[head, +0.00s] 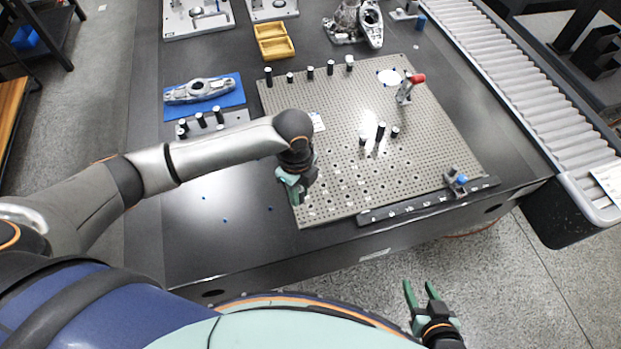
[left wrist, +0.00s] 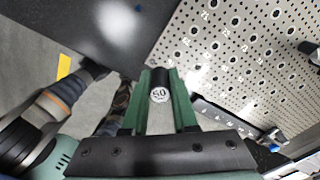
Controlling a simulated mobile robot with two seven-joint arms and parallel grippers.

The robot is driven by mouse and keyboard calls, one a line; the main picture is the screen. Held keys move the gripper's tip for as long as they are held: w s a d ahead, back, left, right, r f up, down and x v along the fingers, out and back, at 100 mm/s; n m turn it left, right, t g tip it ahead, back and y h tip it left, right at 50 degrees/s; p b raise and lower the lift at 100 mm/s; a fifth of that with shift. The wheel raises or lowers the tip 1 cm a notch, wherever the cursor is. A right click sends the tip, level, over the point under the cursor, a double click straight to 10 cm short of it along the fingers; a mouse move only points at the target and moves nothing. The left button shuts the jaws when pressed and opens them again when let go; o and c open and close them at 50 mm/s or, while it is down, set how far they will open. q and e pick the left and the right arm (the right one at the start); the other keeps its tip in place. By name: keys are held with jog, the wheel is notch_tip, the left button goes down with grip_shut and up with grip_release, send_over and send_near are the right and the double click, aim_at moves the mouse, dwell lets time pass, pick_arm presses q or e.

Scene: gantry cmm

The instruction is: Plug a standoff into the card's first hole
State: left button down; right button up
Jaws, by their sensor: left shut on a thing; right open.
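My left gripper (head: 293,190) is above the near left corner of the perforated grey fixture plate (head: 440,150). In the left wrist view its green fingers are shut on a black standoff (left wrist: 160,86) with a white end marked 50. The plate's rows of holes (left wrist: 255,45) show to the right of the held standoff, some with small markings beside them. A small white card (head: 317,121) lies on the plate, partly hidden behind my left arm; its print is too small to read. My right gripper (head: 425,297) is open and empty, off the table's front edge.
Several black standoffs (head: 381,131) stand on the plate, some along its back edge. A red-handled clamp (head: 408,88) is at its right. A grey rack (head: 215,130) with standoffs and a blue mat (head: 228,97) with a metal part lie left. A dark rail (head: 425,203) borders the front.

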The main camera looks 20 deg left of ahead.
pick_arm(q)
jog(key=w+d+m, duration=0.1)
jog(key=m, duration=0.4)
jog(key=m+b, duration=0.5)
jog(key=b, duration=0.1)
send_over(311, 208)
notch_tip(311, 208, down, 7)
jog(key=shift+r, duration=0.2)
jog(key=shift+r+p, duration=0.1)
jog(key=shift+p, duration=1)
dwell(1.3)
jog(key=shift+f+b, duration=0.5)
jog(key=shift+f, duration=0.45)
dwell(0.3)
jog(key=c, duration=0.6)
grip_release()
